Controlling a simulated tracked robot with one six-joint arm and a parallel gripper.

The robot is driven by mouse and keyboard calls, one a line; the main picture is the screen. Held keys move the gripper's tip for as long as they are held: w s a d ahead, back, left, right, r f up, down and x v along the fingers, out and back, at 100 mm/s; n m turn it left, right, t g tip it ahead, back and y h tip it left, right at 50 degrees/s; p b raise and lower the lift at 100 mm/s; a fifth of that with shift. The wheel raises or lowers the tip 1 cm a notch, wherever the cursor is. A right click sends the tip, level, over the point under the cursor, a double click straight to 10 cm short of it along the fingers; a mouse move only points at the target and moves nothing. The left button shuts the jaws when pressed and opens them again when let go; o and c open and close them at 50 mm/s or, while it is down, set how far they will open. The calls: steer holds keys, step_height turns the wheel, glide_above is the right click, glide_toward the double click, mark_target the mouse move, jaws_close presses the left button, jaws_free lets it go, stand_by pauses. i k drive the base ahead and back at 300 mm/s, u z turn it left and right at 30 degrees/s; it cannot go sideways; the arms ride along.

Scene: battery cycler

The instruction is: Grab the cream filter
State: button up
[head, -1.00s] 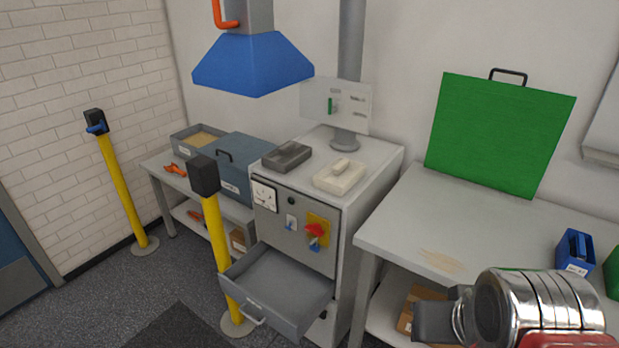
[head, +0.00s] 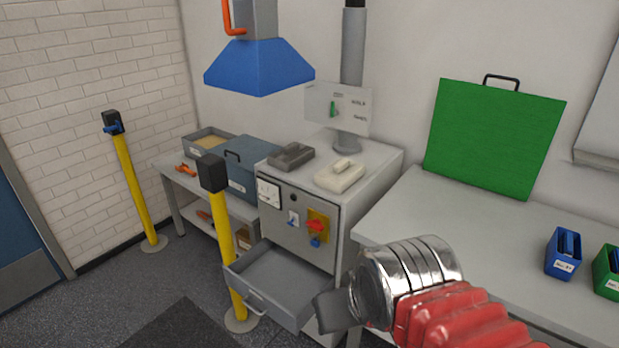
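The cream filter (head: 338,179) is a flat cream block with a raised grip on top. It lies on the top of the grey cabinet (head: 373,163), near its front edge. A similar dark grey block (head: 291,157) lies to its left. My gripper (head: 334,312) is at the lower middle, in front of the cabinet's lower right side, below and well apart from the cream filter. Only a dark grey end part shows beyond the chrome wrist, and its fingers cannot be told apart.
An open, empty-looking drawer (head: 262,306) juts from the cabinet front. Yellow posts (head: 222,250) stand before it and at left. A blue hood (head: 259,68) hangs above. A display panel (head: 336,108) stands behind the filter. The right bench (head: 450,222) holds a green board and blue and green holders.

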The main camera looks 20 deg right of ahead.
mark_target(342, 174)
steer(key=u, duration=0.4)
steer(key=i, duration=1.5)
steer(key=u, duration=0.05)
